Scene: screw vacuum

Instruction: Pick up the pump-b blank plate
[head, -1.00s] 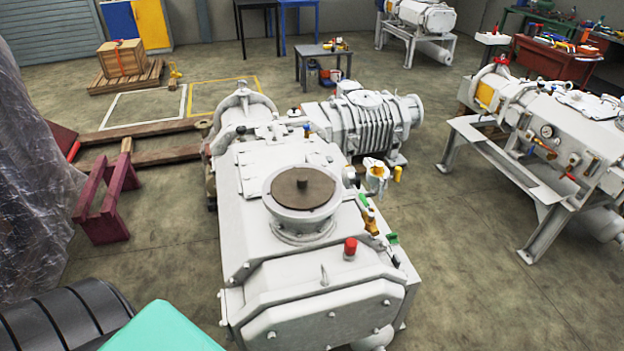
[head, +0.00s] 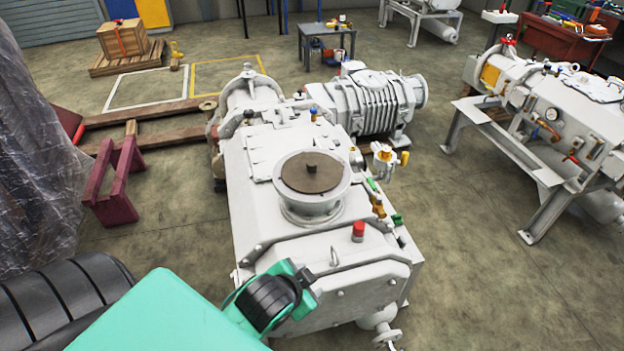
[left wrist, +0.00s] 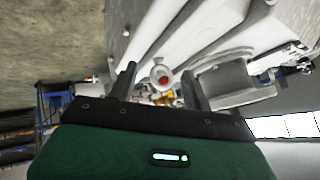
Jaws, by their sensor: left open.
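A round brown plate with a small dark knob (head: 311,172), which looks like the blank plate, lies on the upright round flange of the large white pump (head: 265,215). My left arm comes in from the lower left in the head view, with its teal and black links over the pump's front left corner; its fingertips cannot be made out there. In the left wrist view my left gripper (left wrist: 160,84) is open, with nothing between its fingers. The pump's red cap (left wrist: 161,77) shows beyond the gap, and a round white flange (left wrist: 233,80) is to the right. My right gripper is not in view.
A red cap (head: 358,231) and brass fittings stand beside the flange. Another white pump (head: 590,125) on a stand is at the right. A dark red trestle (head: 112,185) and plastic sheeting (head: 35,170) are at the left. Open floor lies between the pumps.

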